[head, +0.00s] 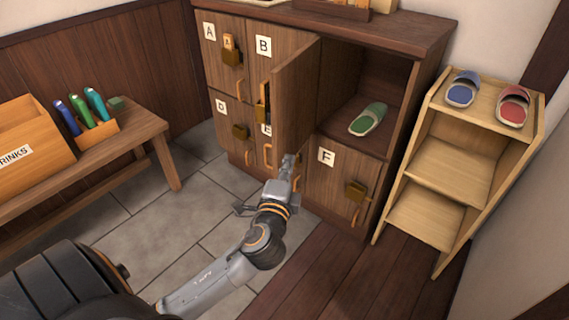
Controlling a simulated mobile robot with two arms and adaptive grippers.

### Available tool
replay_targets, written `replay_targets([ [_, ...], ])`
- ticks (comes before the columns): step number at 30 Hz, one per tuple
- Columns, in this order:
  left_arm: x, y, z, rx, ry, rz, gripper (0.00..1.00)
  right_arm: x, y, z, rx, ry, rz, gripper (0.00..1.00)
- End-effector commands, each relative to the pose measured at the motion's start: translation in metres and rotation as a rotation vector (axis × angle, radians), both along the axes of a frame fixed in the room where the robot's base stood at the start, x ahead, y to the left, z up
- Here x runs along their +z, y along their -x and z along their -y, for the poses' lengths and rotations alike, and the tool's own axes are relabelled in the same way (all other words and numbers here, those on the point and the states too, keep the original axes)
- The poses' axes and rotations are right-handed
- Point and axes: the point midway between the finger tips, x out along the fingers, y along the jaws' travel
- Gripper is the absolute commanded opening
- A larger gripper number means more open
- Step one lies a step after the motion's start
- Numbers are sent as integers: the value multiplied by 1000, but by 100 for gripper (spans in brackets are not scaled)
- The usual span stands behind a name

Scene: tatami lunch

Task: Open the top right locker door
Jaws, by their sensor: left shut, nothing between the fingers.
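The locker cabinet (415,30) stands at the back with two rows of doors. Its top right door (297,95) is swung wide open toward the left and stands out from the cabinet, roughly edge-on to me. Behind it the top right compartment (362,75) is open, with a green slipper (368,119) on its floor. My left gripper (289,161) is shut and empty, at the lower front edge of the open door; I cannot tell whether it touches it. The door's outer face and handle are hidden. My right gripper is not in view.
A light wooden shelf (450,165) with blue and red slippers stands right. Tiled floor (165,225) lies between.

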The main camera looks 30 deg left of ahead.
Motion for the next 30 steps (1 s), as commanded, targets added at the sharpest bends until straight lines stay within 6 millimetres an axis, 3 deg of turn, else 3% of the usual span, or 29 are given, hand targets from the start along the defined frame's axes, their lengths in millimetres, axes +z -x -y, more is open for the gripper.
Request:
replay_targets([
  [11, 0, -75, -30, 1, 0, 1, 0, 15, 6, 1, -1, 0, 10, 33],
  [18, -1, -70, -62, 0, -1, -4, 0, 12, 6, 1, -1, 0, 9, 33],
  [30, -1, -69, -69, -1, 2, -2, 0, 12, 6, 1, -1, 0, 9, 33],
])
